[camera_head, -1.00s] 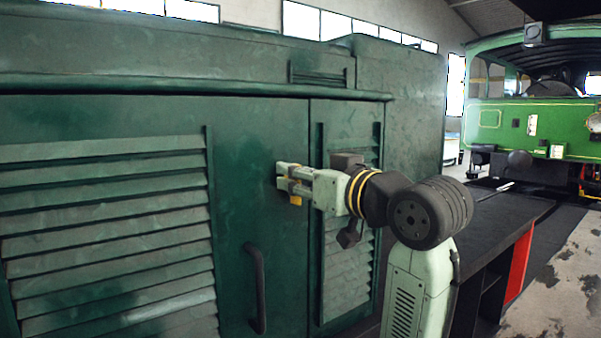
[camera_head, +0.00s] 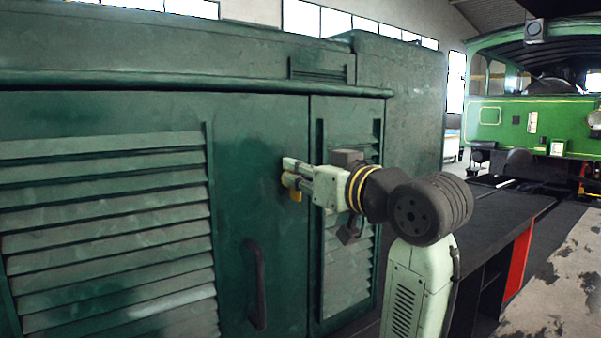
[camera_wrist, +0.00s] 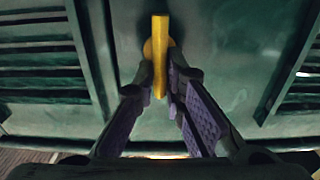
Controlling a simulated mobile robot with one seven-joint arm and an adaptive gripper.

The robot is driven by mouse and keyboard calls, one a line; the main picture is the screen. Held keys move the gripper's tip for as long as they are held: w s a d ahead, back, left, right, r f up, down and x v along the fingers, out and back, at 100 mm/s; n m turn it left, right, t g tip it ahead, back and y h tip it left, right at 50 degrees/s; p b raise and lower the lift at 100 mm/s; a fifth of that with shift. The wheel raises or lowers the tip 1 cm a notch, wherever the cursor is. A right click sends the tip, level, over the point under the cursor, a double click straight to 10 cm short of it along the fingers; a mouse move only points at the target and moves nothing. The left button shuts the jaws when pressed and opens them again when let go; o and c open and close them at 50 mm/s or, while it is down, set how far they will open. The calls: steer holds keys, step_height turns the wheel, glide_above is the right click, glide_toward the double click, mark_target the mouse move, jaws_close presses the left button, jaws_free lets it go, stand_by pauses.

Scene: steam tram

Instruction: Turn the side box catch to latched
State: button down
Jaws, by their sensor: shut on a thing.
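The side box catch is a yellow bar on a round yellow base, on the dark green door of the box. In the wrist view the catch (camera_wrist: 160,32) runs nearly straight up and down in the picture. My gripper (camera_wrist: 160,82) has one finger on each side of its lower part and is shut on it. In the head view my gripper (camera_head: 289,178) is at the door, left of the gap between the two doors. A little of the yellow catch (camera_head: 296,194) shows there, and the fingers hide the rest. I cannot read a latched mark.
A black door handle (camera_head: 256,285) stands out below and left of my gripper. Louvred panels (camera_head: 110,220) flank the catch. A dark bench with a red end panel (camera_head: 517,265) is at the right, and a green tram (camera_head: 530,120) stands behind.

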steer(key=shift+n, duration=0.3)
steer(key=n+b, duration=0.1)
steer(key=n, duration=0.1)
steer(key=n+b, duration=0.1)
steer(key=n, duration=0.1)
steer(key=shift+s+a+f+b, duration=0.2)
steer(key=shift+s+a+b, duration=0.05)
steer(key=shift+b, duration=0.05)
steer(key=n, duration=0.1)
steer(key=n+b, duration=0.1)
steer(key=n, duration=0.2)
steer(key=shift+s+a+f+n+b, duration=0.15)
steer(key=shift+a+n+b, duration=0.1)
steer(key=shift+n+b, duration=0.15)
steer(key=n, duration=0.1)
steer(key=n+b, duration=0.1)
steer(key=n, duration=0.2)
steer(key=shift+s+a+f+n, duration=0.1)
steer(key=shift+a+f+n, duration=0.05)
steer(key=shift+f+n, duration=0.15)
steer(key=shift+f+n+b, duration=0.2)
steer(key=shift+n+b, duration=0.5)
steer(key=shift+n, duration=1.3)
steer(key=c, duration=1.7)
jaws_free()
steer(key=shift+o, duration=0.2)
